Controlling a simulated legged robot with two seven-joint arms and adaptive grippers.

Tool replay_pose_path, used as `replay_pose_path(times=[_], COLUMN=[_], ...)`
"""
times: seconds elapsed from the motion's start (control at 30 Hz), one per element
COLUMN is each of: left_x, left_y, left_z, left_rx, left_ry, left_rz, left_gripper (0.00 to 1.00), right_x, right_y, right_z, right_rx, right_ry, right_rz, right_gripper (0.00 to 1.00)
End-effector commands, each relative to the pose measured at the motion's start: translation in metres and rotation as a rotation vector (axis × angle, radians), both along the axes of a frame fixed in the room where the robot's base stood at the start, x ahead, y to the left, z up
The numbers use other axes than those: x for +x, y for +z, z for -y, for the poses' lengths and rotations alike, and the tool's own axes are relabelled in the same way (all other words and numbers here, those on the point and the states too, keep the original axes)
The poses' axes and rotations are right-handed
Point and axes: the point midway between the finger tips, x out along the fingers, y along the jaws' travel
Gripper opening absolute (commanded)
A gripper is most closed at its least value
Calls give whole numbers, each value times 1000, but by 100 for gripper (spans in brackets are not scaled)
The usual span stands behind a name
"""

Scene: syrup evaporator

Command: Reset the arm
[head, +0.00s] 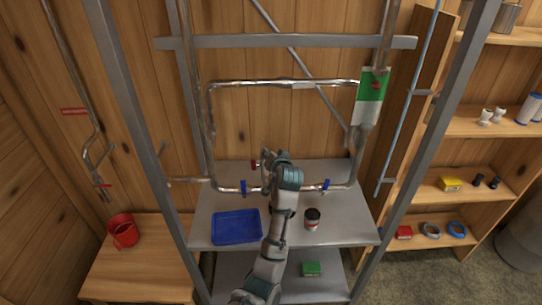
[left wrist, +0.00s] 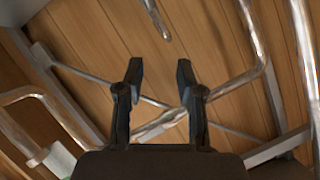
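My left arm (head: 283,200) rises from the bottom of the head view in front of the rack, its hand end near the lower pipe of the loop. In the left wrist view my left gripper (left wrist: 159,72) is open, its two dark fingers apart with nothing between them. Pipes and wood wall show beyond the fingers. In the head view the fingertips are too small and hidden to make out well. My right gripper is not in view.
A metal pipe loop (head: 209,118) with blue valve handles (head: 243,187) hangs in a grey frame. A blue tray (head: 237,227) and a dark jar (head: 312,218) stand on the shelf. A green box (head: 311,268) sits below.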

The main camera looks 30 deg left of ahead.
Motion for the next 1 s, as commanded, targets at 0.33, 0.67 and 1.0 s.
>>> replay_pose_path(times=[0.33,0.67,1.0], left_x=[-1,-74,-256], left_y=[-2,-163,-323], left_z=[0,28,105], left_rx=[-1,-124,-382], left_ry=[0,-98,-277], left_rz=[-1,-158,-446], left_gripper=[37,37,37], right_x=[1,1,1], right_y=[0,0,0], right_z=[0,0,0], right_rx=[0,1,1], right_ry=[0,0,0], right_rz=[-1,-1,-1], right_gripper=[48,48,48])
